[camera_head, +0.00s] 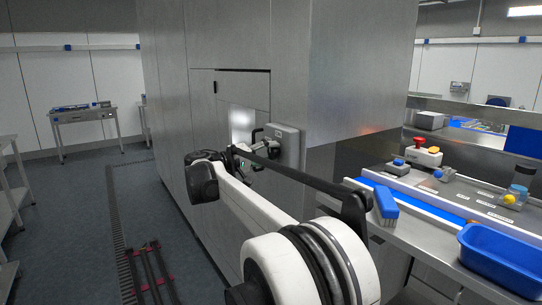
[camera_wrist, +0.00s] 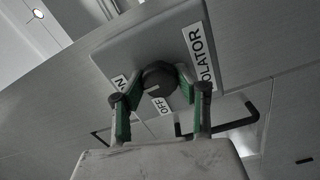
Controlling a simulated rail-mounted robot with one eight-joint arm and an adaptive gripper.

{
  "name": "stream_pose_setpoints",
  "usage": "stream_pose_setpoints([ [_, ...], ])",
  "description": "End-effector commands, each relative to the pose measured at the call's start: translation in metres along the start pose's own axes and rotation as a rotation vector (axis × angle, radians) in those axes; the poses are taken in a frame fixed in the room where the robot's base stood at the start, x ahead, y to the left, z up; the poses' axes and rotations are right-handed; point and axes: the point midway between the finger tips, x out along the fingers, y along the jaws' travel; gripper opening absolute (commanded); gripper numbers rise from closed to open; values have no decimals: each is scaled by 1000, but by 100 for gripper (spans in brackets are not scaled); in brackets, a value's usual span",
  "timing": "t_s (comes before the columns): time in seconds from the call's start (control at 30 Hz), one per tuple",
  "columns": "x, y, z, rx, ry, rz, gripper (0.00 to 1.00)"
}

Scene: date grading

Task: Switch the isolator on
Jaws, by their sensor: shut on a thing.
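The isolator is a grey box (camera_head: 287,143) on the steel cabinet wall; it also fills the upper middle of the wrist view (camera_wrist: 135,50). Its dark round knob (camera_wrist: 160,76) has a small pale mark on the side towards the OFF label (camera_wrist: 161,105). The ON label (camera_wrist: 119,83) is to the left, partly hidden by a finger. My gripper (camera_wrist: 157,84) has its green-padded fingers on both sides of the knob, shut on it. In the head view my gripper (camera_head: 250,156) is at the box, and the knob cannot be made out there.
A dark bar handle (camera_wrist: 245,118) is close beside the box. A lit opening (camera_head: 241,125) is in the cabinet wall. To the right, a bench holds a blue tray (camera_head: 503,255), a blue brush (camera_head: 386,204) and a red-button box (camera_head: 420,153). The floor at left is mostly clear.

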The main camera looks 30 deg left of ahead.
Motion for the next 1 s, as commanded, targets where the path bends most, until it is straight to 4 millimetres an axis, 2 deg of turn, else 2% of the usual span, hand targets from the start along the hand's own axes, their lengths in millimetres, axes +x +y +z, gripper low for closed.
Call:
stream_pose_setpoints([
  [0.23, 0, 0, 0, 64, 0, -1, 4],
  [0.7, 0, 0, 0, 76, 0, -1, 4],
  [0.73, 0, 0, 0, 76, 0, -1, 33],
  [0.87, 0, 0, 0, 75, 0, 0, 51],
  [1.0, 0, 0, 0, 75, 0, 0, 51],
])
